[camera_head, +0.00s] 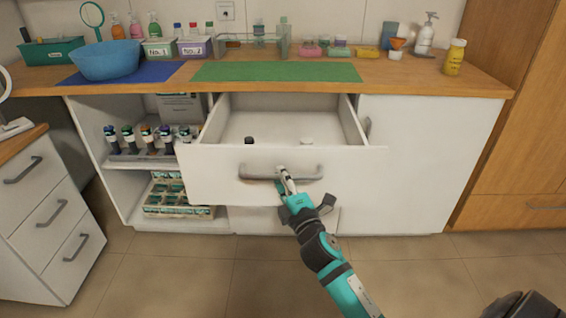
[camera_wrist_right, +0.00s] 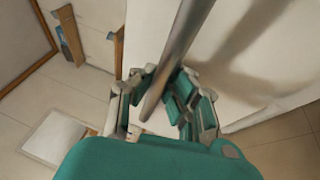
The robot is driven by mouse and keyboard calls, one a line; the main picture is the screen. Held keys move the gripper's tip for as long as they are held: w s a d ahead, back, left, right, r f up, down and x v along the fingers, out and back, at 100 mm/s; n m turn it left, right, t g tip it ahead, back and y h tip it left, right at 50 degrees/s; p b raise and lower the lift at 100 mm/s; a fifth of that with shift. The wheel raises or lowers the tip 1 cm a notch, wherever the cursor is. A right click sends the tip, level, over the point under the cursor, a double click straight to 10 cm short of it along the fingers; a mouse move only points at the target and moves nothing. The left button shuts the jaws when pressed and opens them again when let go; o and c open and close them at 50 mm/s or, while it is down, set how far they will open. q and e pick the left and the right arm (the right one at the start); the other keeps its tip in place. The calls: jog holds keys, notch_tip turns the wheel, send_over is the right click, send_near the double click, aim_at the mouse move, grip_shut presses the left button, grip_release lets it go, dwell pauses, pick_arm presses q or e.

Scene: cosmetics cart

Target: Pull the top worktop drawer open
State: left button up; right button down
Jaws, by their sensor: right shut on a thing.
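The top worktop drawer (camera_head: 230,188) is white and stands pulled out from under the wooden worktop (camera_head: 420,78). Its inside shows, with a couple of small dark-topped or pale items near the front panel. Its grey bar handle (camera_head: 308,177) is on the front panel. In the right wrist view, the handle bar (camera_wrist_right: 180,45) runs between the fingers of the gripper (camera_wrist_right: 160,97). My left gripper does not show.
A blue bowl (camera_head: 107,62), a green mat (camera_head: 275,72) and several bottles stand on the worktop. Open shelves with bottles (camera_head: 147,138) are left of the drawer. A white drawer unit (camera_head: 52,215) stands at far left. The floor (camera_head: 180,270) in front is clear.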

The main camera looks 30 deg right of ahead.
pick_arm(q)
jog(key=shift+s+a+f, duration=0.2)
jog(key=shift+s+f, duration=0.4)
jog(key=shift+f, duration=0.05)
pick_arm(e)
jog(key=s+a, duration=0.3)
jog(key=s, duration=0.3)
jog(key=shift+a, duration=0.35)
jog(key=shift+r, duration=0.1)
jog(key=c, duration=1.3)
grip_release()
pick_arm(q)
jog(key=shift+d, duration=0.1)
pick_arm(e)
jog(key=v, duration=0.7)
jog(key=shift+s, duration=0.3)
